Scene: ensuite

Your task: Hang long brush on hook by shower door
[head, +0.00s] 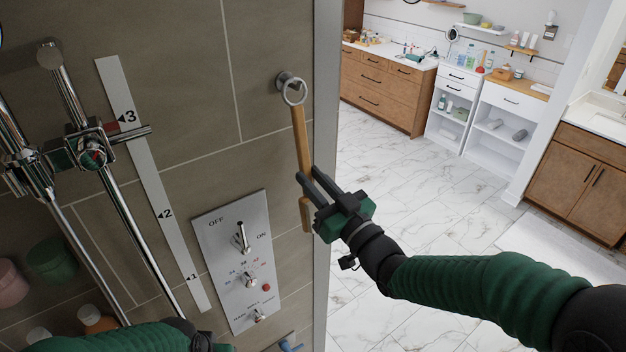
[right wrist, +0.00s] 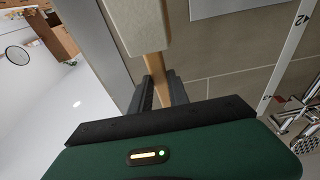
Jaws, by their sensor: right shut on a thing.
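The long brush has a wooden handle (head: 301,140) and hangs roughly upright along the tiled wall, its lower end behind my fingers. A metal ring (head: 293,92) at its top end is at the round wall hook (head: 284,78); it looks looped over it, though exact seating is hard to tell. My right gripper (head: 308,175) is shut on the handle's lower part. In the right wrist view, the handle (right wrist: 154,66) runs between the fingers to a pale, blocky brush head (right wrist: 138,22). My left forearm (head: 140,338) shows at the bottom left; its gripper is out of frame.
A shower control panel (head: 236,262) with levers is on the wall left of the brush. A chrome rail (head: 125,220) and a numbered strip (head: 150,180) are further left. A grey wall edge (head: 326,130) stands just right of the brush, with open marble floor (head: 440,200) beyond.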

